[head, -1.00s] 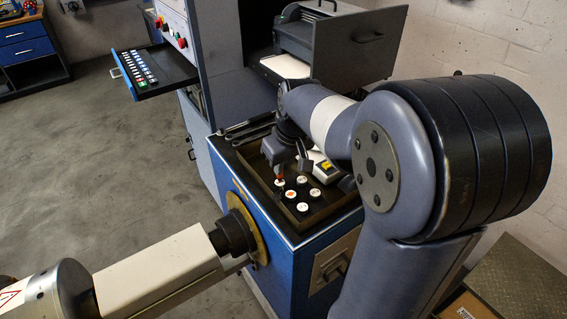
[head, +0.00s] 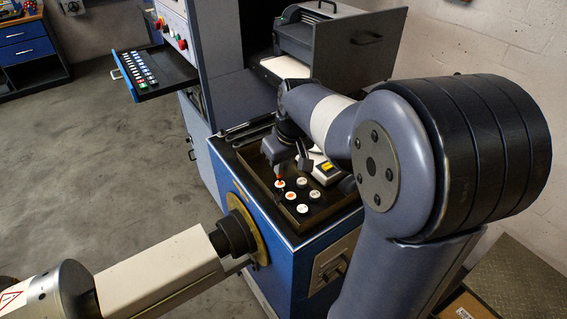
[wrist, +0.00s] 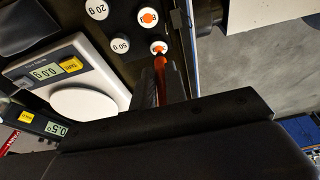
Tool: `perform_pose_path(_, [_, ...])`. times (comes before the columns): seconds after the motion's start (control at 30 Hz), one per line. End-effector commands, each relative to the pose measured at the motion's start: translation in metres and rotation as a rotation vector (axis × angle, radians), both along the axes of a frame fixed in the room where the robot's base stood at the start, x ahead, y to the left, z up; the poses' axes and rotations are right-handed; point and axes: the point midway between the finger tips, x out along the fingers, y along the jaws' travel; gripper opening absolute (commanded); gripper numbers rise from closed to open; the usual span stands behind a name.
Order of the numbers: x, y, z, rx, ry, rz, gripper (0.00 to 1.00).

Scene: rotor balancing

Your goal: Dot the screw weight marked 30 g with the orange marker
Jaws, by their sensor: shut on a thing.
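My gripper (wrist: 165,88) is shut on the orange marker (wrist: 161,68), which points down at a white-topped screw weight (wrist: 158,43). Orange shows at the marker's tip over this weight's face; I cannot read its label or tell whether the tip touches it. In the head view the marker (head: 280,176) is above the left weight (head: 279,184) of the group. A neighbouring weight (wrist: 148,18) carries a clear orange dot over its label. The weights marked 50 g (wrist: 120,43) and 20 g (wrist: 97,9) show no dot.
The weights stand in a dark tray (head: 322,213) on the blue machine. A scale (wrist: 62,75) with a round white pan and a display stands beside them in the tray. A second small display device (wrist: 50,127) is close by. The tray's edge is near the marker.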

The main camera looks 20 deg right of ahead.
Motion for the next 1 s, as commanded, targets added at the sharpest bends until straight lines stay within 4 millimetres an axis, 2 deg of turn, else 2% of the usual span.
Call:
perform_pose_path(0.03, [0.0, 0.0, 0.009, -0.001, -0.001, 0.0, 0.0])
perform_pose_path(0.63, [0.001, 0.0, 0.058, 0.0, -0.003, 0.0, 0.0])
perform_pose_path(1.0, [0.001, 0.0, 0.061, 0.0, -0.003, 0.0, 0.0])
